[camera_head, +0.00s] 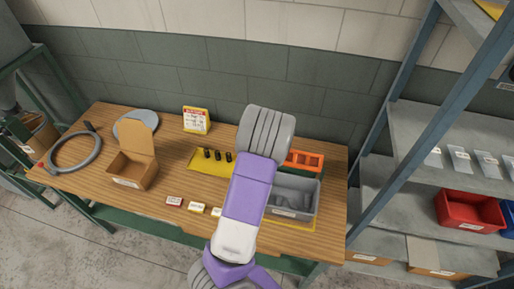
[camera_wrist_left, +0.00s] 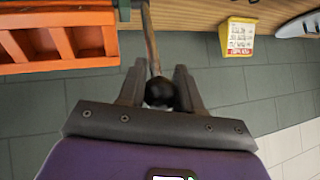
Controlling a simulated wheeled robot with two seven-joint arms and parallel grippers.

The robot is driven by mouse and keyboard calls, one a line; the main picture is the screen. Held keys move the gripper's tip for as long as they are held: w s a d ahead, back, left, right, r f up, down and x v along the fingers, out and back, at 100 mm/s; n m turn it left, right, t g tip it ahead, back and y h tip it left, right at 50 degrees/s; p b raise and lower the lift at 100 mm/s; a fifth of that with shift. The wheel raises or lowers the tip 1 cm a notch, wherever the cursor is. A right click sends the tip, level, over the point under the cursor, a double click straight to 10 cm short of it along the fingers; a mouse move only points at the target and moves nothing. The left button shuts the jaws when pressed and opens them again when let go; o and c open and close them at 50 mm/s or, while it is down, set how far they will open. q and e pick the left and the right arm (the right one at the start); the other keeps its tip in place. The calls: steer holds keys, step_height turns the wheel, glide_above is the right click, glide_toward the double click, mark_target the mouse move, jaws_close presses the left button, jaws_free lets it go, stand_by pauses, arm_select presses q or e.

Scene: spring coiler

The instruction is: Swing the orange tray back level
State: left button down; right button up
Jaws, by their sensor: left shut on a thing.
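The orange tray (camera_head: 303,153) with several compartments sits at the right of the bench, behind a grey bin. In the left wrist view, which looks upside down, the orange tray (camera_wrist_left: 88,40) is at the upper left, beside my gripper and apart from it. I cannot tell its exact tilt. My left gripper (camera_wrist_left: 160,88) is shut on a round black knob (camera_wrist_left: 160,92) at the end of a thin rod (camera_wrist_left: 150,40). In the head view my purple and grey arm hides the gripper, the knob and the rod. My right gripper is not in view.
The grey bin (camera_head: 299,201) stands in front of the tray. A yellow mat (camera_head: 203,164) holds several black pieces. A cardboard box (camera_head: 130,174), a cable coil (camera_head: 75,165) and a yellow sign (camera_head: 196,120) are to the left. A shelf rack (camera_head: 400,190) stands at the right.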

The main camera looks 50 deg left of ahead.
arm_select(q)
steer(key=shift+s+f, duration=0.15)
steer(key=shift+f, duration=0.1)
stand_by(0.4)
steer(key=c, duration=1.1)
jaws_free()
steer(key=o, duration=0.3)
steer(key=shift+w+a+f, duration=0.1)
steer(key=shift+w+a, duration=0.05)
steer(key=shift+w, duration=0.05)
steer(key=shift+s+d+r, duration=0.15)
steer(key=shift+d+r, duration=0.2)
steer(key=shift+r, duration=0.1)
steer(key=p+v, duration=0.2)
steer(key=v, duration=0.4)
steer(key=shift+s+d+r, duration=0.2)
steer(key=shift+r, duration=0.05)
